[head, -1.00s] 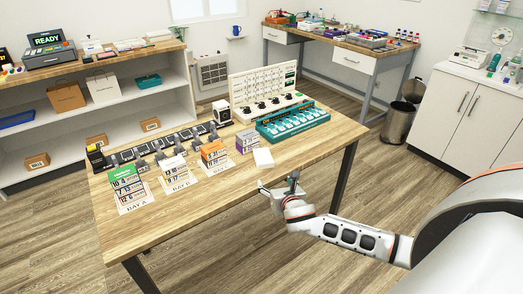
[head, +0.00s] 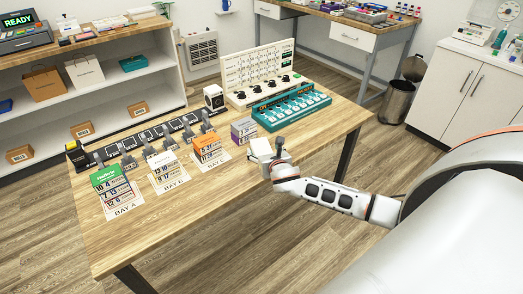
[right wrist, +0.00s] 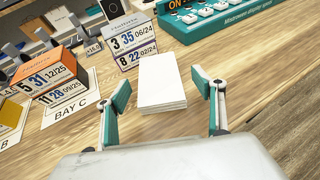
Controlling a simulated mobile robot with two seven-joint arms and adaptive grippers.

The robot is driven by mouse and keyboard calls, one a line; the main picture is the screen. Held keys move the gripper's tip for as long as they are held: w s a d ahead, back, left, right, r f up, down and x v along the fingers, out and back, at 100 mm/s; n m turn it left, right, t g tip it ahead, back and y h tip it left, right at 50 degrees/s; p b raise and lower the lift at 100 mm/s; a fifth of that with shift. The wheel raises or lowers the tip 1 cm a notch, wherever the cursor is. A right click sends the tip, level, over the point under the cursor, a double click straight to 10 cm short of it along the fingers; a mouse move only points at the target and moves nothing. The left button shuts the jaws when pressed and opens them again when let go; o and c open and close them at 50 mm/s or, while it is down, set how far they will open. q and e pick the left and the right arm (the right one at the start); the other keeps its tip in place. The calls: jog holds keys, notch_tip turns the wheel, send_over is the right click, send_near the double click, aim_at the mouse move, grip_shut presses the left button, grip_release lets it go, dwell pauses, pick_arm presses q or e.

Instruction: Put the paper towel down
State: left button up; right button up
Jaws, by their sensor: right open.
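A white, flat, block-like stack, which I take for the paper towel (right wrist: 162,82), lies on the wooden table (head: 190,215) near its right edge. It also shows in the head view (head: 260,147), partly hidden by my right gripper. My right gripper (right wrist: 163,97) is open, with its two teal-padded fingers spread to the left and right of the near part of the stack. I see a gap on both sides, so neither finger seems to touch it. My left gripper is not in view.
Just beyond the stack stands a purple-and-white calendar box (head: 243,130), with a teal device (head: 290,108) to its right. An orange box (head: 211,148) on a BAY C sheet stands to the left, beside more boxes on sheets. The table's front part is clear.

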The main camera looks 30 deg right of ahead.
jog(key=x, duration=0.2)
jog(key=shift+w, duration=0.3)
jog(key=shift+w+d+f, duration=0.1)
jog(key=shift+w+f, duration=0.05)
jog(key=shift+w, duration=0.2)
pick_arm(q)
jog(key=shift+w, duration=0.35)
pick_arm(e)
jog(key=c, duration=0.9)
jog(key=shift+r, duration=0.45)
notch_tip(320, 180, up, 13)
jog(key=p, duration=0.3)
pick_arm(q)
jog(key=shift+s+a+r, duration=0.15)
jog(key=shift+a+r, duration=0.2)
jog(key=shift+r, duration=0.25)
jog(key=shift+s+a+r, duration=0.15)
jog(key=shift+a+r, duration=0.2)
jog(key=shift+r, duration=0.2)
pick_arm(e)
notch_tip(320, 180, up, 6)
send_over(261, 146)
jog(key=shift+s+r, duration=0.1)
jog(key=shift+s, duration=0.2)
